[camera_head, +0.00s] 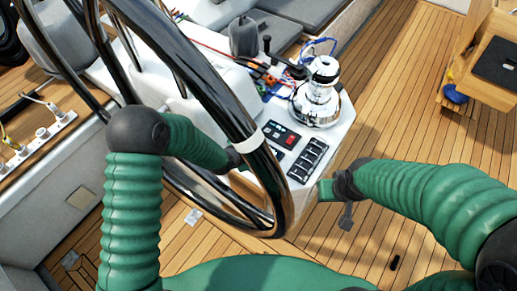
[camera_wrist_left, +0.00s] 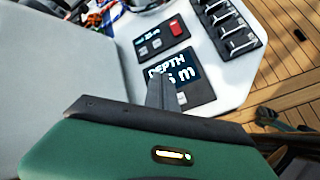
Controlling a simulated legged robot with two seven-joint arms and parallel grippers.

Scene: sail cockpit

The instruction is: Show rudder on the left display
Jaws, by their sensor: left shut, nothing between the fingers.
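A dark display (camera_wrist_left: 186,67) reading DEPTH and a figure in m shows in the left wrist view, set in the white console top. My left gripper (camera_wrist_left: 158,88) is shut and empty, its tip over the display's left part, hiding some of the reading. I cannot tell if it touches. In the head view the wheel rim mostly hides this display and the end of my left gripper. Above the display is a dark panel (camera_wrist_left: 162,37) with a small lit screen and a red button. My right gripper (camera_head: 346,212) hangs right of the console; its jaws are unclear.
The black steering wheel (camera_head: 205,75) stands between my left arm and the console (camera_head: 325,135). A row of switches (camera_head: 307,160) and a chrome winch (camera_head: 319,95) are on the console. Open teak deck (camera_head: 385,110) lies right; a wooden box (camera_head: 490,65) stands far right.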

